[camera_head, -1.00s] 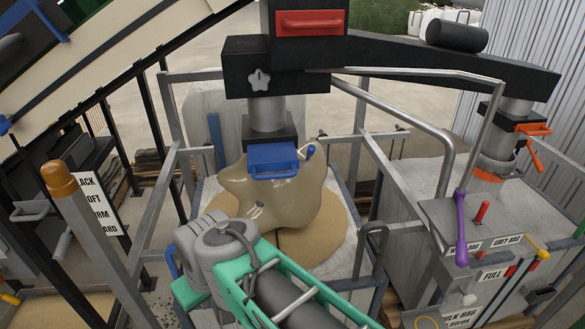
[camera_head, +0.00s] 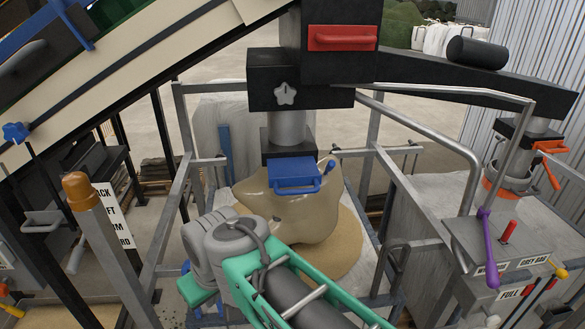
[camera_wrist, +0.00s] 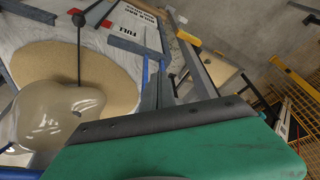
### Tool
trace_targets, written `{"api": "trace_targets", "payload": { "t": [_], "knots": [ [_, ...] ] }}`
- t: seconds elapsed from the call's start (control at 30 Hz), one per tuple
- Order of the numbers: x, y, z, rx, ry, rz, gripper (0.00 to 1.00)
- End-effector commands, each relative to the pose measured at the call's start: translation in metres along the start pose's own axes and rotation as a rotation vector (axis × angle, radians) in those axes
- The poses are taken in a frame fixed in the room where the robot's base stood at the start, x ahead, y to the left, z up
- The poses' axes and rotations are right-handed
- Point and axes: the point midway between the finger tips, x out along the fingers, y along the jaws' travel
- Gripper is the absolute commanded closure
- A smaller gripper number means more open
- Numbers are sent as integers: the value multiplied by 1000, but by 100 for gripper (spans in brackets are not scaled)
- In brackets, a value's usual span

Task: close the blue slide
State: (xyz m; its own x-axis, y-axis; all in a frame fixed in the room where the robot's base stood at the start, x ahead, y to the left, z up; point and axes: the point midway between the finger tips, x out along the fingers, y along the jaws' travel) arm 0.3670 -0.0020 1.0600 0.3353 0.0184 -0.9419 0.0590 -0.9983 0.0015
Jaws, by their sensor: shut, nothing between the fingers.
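The blue slide (camera_head: 295,175) is a flat plate with a bar handle. It sticks out of the front of a black housing (camera_head: 288,140) under the grey spout. A tan, glossy sagging mass (camera_head: 300,215) hangs just below it, over a heap of sand; it also shows in the wrist view (camera_wrist: 50,118). My green gripper (camera_wrist: 165,122), with a dark edge, fills the bottom of the wrist view, shut and empty, beside the tan mass. In the head view my grey wrist joint stands below and left of the slide, apart from it; the fingertips are hidden there.
A small blue-knobbed lever (camera_head: 330,164) stands right of the slide. Metal frame posts (camera_head: 180,130) and bent rails (camera_head: 425,135) flank the spout. A red-handled slide (camera_head: 342,38) sits above. A purple lever (camera_head: 486,235) is at right, an orange-capped post (camera_head: 80,190) at left.

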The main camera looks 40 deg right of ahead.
Motion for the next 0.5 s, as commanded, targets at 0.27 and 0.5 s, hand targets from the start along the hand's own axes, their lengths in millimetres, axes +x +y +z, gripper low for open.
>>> {"api": "trace_targets", "payload": {
  "t": [0.27, 0.5],
  "knots": [
    [-73, 139, -113, -303, 171, -37, 100],
    [-148, 301, -84, -659, 278, 66, 100]
  ]
}}
